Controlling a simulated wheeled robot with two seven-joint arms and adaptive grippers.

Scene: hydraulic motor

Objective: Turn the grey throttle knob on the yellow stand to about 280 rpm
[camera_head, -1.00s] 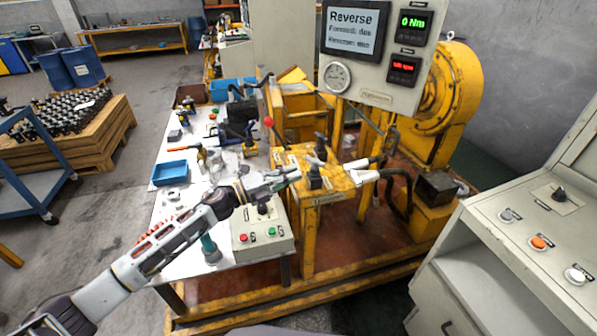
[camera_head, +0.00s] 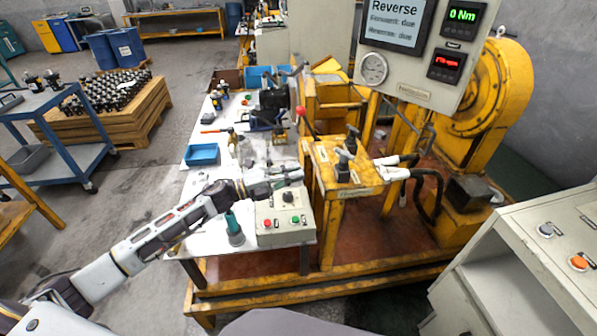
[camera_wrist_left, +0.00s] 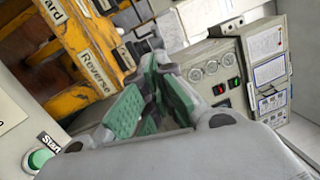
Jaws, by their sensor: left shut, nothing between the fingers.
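The yellow stand (camera_head: 345,189) carries two upright dark grey knobs, a front one (camera_head: 342,166) and one behind it (camera_head: 353,140). I cannot tell which is the throttle knob; their pointer settings are too small to read. My left gripper (camera_head: 299,173) is shut and empty. It is left of the front knob, apart from it, above the grey button box. In the left wrist view its green-padded fingers (camera_wrist_left: 156,68) converge, with the stand's "Reverse" label (camera_wrist_left: 96,70) at left. The red rpm display (camera_head: 446,66) is lit but unreadable. My right gripper is not in view.
The button box (camera_head: 287,233) has a black knob (camera_head: 288,197) and red and green buttons. A red-ball lever (camera_head: 300,113) rises left of the stand. Hoses with white ends (camera_head: 393,173) lie right of it. The screen (camera_head: 394,25) reads "Reverse"; the torque display (camera_head: 463,15) reads 0 Nm.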

